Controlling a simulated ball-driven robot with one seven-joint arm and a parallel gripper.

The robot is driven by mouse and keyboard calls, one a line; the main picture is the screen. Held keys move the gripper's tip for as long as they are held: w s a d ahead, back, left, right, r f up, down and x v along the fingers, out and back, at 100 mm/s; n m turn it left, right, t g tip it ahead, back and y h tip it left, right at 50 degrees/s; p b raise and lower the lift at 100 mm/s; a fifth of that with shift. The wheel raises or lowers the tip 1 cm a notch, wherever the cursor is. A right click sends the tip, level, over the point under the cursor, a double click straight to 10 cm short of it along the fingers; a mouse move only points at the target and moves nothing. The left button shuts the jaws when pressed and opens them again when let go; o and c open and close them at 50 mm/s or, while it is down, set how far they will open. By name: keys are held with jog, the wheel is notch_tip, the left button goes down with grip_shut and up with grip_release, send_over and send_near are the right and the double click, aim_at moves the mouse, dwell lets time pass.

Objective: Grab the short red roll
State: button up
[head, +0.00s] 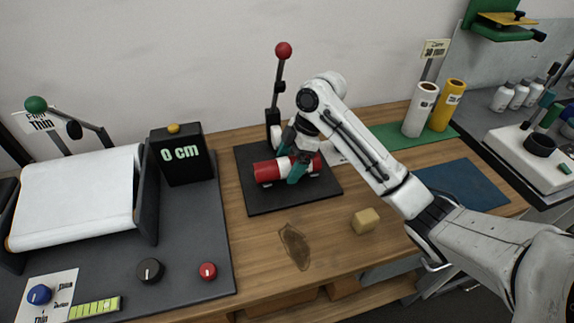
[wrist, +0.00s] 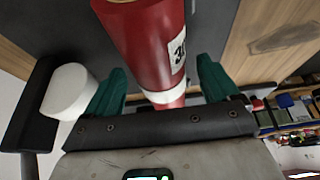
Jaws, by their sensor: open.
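The red roll (head: 265,171) lies on its side on a black pad (head: 262,204), with white on part of its surface. In the wrist view the red roll (wrist: 140,42) carries a white label reading "30" in part; its rest is cut off. My gripper (head: 293,160) is at the roll from above, its teal fingers by the roll's middle. In the wrist view my gripper (wrist: 160,84) is open, one finger on each side of the roll. A gap shows beside each finger; whether either touches is unclear.
A black stand with a red ball lever (head: 283,51) rises behind the pad. A white roll (head: 421,108) and a yellow roll (head: 447,105) stand on a green mat (head: 392,136). A yellowish block (head: 366,220) sits in front. A "0 cm" box (head: 182,155) is left.

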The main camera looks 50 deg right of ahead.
jog(key=shift+c, duration=0.5)
jog(key=c, duration=1.4)
